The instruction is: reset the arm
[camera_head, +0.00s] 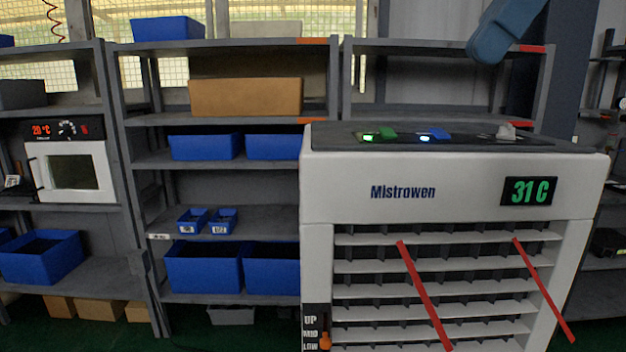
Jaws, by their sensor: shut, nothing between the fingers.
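A blue rounded part (503,30), which looks like a link of my own arm, hangs at the top right, above and behind the top of the white machine. My gripper does not show in this view; the rest of the arm is cut off by the top edge. The blue part appears apart from the machine, with a gap below it.
A white "Mistrowen" machine (350,235) reading 31 C stands at the right, with buttons on top and red strips on its front grille. Grey shelves with blue bins (203,268) and a cardboard box (245,97) stand behind. A small oven (72,172) is at left.

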